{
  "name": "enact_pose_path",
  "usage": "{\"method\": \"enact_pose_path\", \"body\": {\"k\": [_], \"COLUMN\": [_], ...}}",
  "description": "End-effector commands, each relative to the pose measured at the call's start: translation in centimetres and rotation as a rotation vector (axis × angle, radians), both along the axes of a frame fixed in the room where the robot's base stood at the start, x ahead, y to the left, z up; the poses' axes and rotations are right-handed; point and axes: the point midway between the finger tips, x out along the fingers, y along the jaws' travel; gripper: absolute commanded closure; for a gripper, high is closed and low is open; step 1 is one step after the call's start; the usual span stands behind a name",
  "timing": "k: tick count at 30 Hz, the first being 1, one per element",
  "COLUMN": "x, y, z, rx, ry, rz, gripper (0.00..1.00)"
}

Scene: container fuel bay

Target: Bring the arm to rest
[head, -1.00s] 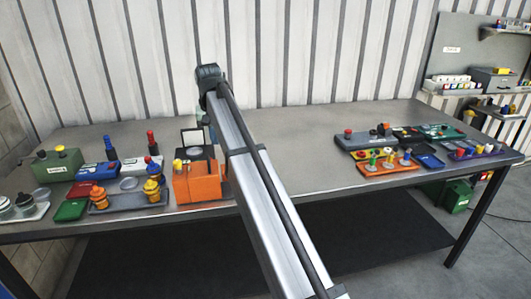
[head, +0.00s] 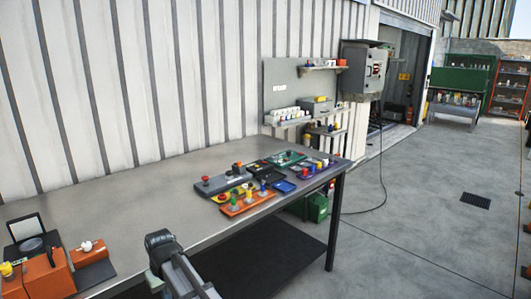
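My arm (head: 177,268) reaches up into the bottom of the head view, in front of the workbench's front edge. Its dark rounded joint (head: 160,240) is the topmost part that shows. My gripper's fingers cannot be seen, so whether they hold anything does not show. The grey workbench (head: 150,205) runs from the lower left to the middle of the view.
Orange blocks and a small framed panel (head: 25,228) stand on the bench at left, near my arm. Several trays with coloured parts, including an orange one (head: 246,202), fill its right end. The bench middle is clear. Open concrete floor (head: 420,210) lies to the right.

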Motion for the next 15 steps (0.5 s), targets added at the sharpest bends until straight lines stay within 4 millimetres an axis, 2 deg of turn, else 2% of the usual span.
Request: {"method": "enact_pose_path", "body": {"k": [1,3,9,15], "x": [0.1,0.3,0.2,-1.1], "y": [-2.0,-4.2,-10.7,-17.2], "z": [-2.2,-4.8,-11.7,-18.0], "rx": [-0.014,-0.03,-0.074,-0.114], "ry": [0.015,0.033,0.084,0.137], "rz": [-0.023,-0.05,-0.132,-0.21], "gripper": [1.0,1.0,1.0,1.0]}}
